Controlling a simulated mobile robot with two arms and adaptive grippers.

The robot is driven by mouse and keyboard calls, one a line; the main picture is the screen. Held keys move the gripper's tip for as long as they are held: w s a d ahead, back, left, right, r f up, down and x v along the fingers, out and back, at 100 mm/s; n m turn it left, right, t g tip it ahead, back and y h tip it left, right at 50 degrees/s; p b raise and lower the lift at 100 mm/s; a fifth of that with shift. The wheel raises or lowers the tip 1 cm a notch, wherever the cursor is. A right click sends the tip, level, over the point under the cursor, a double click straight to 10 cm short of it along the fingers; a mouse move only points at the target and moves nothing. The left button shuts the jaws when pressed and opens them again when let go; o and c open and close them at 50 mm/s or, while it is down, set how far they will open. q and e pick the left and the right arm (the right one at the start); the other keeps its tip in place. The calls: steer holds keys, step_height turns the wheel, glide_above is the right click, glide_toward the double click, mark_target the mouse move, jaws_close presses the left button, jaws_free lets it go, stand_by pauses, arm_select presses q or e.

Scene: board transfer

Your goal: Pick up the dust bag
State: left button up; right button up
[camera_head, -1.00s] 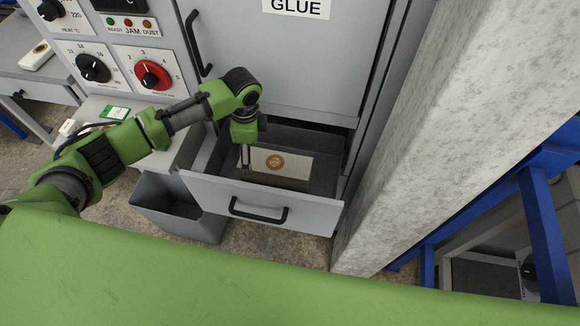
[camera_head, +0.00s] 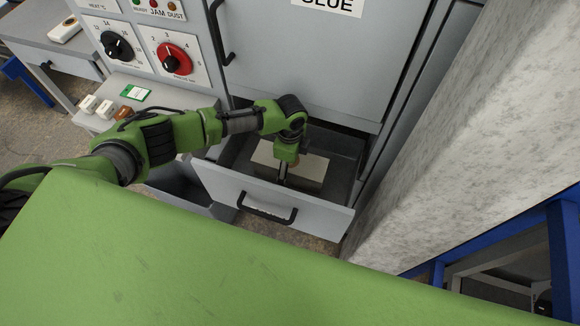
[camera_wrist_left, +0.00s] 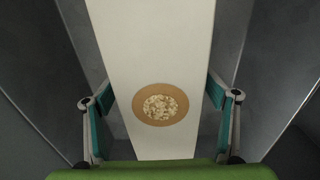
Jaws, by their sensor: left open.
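The dust bag (camera_head: 262,155) is a pale, off-white block lying in the open grey drawer (camera_head: 222,184). In the left wrist view the dust bag (camera_wrist_left: 150,50) runs up the middle of the picture, with a tan ring around a round opening showing speckled pale bits. My left gripper (camera_head: 284,182) points down into the drawer over the bag and hides part of it in the head view. In the left wrist view my left gripper (camera_wrist_left: 160,108) is open, one teal-padded finger on each side of the bag. I cannot tell whether the fingers touch it. My right gripper is not in view.
The drawer front with its black handle (camera_head: 267,208) stands out below the grey cabinet door (camera_head: 300,60). A grey bin (camera_head: 180,190) is left of the drawer. A concrete pillar (camera_head: 470,130) stands close on the right. A control panel (camera_head: 145,45) is at upper left.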

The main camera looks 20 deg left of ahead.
arm_select(q)
steer(key=c, duration=1.3)
steer(key=shift+w+r, duration=0.1)
steer(key=shift+r, duration=0.05)
steer(key=shift+c, duration=1.4)
